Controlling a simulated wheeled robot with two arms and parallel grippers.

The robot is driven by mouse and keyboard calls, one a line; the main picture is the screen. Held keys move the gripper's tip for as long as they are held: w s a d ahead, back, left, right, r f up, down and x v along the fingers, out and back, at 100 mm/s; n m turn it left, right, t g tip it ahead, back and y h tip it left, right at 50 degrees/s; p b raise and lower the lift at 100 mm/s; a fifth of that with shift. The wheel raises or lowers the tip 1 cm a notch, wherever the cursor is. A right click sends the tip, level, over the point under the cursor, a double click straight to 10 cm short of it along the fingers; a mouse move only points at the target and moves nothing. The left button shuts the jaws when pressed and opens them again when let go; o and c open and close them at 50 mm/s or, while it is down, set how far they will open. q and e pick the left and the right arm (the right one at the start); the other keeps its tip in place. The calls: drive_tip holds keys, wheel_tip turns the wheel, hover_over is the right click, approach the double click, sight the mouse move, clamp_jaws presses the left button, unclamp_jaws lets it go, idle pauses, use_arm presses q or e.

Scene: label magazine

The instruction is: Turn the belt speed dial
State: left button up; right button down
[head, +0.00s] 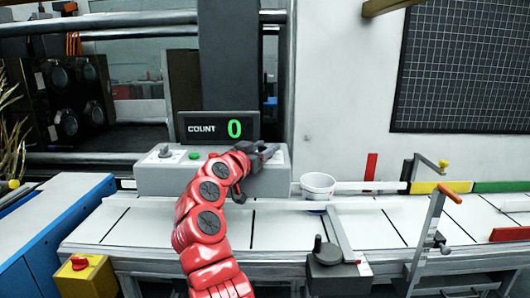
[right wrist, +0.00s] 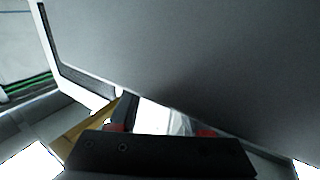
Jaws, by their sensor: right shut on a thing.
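A grey control box (head: 160,180) stands behind the white conveyor, with a small knob or switch (head: 165,152) on a pale plate at its left and a green button (head: 195,155) beside it. My red right arm reaches up to the box's right part. My right gripper (head: 266,153) is there, shut on what appears to be the belt speed dial, which the fingers hide. In the right wrist view the dark gripper base and its fingers (right wrist: 163,125) show against a large grey surface; the held thing is not clear. My left gripper is not in view.
A count display (head: 218,128) reading 0 stands behind the box. A white cup (head: 318,185) is right of the box. A crank handle (head: 320,250) and an orange-topped lever (head: 440,200) stand at the belt's front. A yellow box with a red button (head: 84,275) is at front left.

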drive_tip(key=shift+h, duration=0.3)
drive_tip(key=shift+c, duration=1.8)
unclamp_jaws()
drive_tip(key=v, duration=1.7)
drive_tip(key=shift+s+a+r, duration=0.1)
drive_tip(key=shift+a, duration=0.05)
